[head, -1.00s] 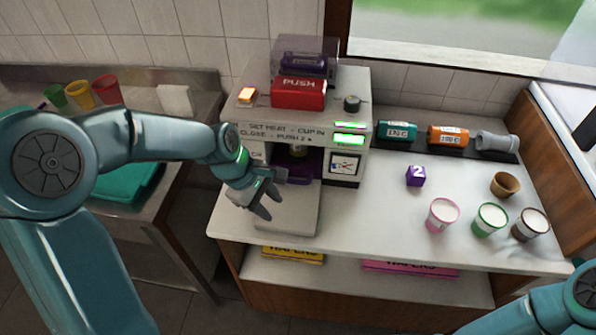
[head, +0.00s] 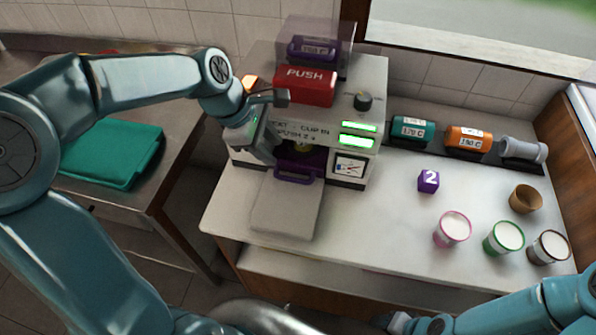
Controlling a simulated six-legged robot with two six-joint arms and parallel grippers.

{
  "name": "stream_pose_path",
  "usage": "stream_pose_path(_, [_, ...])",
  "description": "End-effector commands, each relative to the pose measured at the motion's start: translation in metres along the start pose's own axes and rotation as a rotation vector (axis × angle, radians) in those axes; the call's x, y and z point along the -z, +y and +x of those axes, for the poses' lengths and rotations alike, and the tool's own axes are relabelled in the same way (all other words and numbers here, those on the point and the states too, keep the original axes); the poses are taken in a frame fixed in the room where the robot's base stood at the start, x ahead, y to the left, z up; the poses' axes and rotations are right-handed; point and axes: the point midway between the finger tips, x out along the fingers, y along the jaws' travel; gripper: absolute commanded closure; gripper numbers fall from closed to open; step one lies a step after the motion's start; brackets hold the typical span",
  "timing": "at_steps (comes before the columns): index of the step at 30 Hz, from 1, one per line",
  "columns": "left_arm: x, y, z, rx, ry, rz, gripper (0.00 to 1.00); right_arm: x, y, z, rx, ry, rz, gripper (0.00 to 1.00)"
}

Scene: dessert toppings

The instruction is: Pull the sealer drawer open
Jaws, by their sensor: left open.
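The sealer (head: 376,90) is a grey machine at the back of the white counter, with a red PUSH block (head: 305,86) on top, green displays and a dial. Its drawer shows as a purple handle (head: 298,174) low on the front, above a pale grey plate (head: 284,210) on the counter. My left gripper (head: 275,125) is open in front of the sealer's upper front, above and left of the purple handle and apart from it. It hides part of the front lettering. My right arm (head: 520,312) enters at the bottom right; its fingertips are not clearly visible.
A purple cube marked 2 (head: 428,181), a brown cup (head: 525,199) and three filled cups (head: 452,229) stand on the counter's right.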

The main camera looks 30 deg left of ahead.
Motion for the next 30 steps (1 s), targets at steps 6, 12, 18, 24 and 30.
stream_pose_path(6, [-0.001,-0.003,0.054,0.008,0.0,0.001,0.6,0.0,-0.001,-0.003,0.0,0.0,0.001,0.4])
stream_pose_path(12, [-0.002,-0.002,0.099,0.006,-0.001,0.002,0.6,0.0,-0.001,-0.004,0.0,0.0,0.0,0.4])
stream_pose_path(18, [-0.003,0.001,0.126,0.003,0.0,0.003,0.6,0.0,-0.002,-0.005,0.0,0.0,0.001,0.4])
stream_pose_path(24, [-0.002,0.002,0.133,0.0,0.0,0.002,0.6,0.0,-0.002,-0.005,0.0,0.0,0.001,0.4])
stream_pose_path(30, [-0.002,0.002,0.133,0.0,0.0,0.002,0.66,0.0,-0.002,-0.005,0.0,0.0,0.0,0.4])
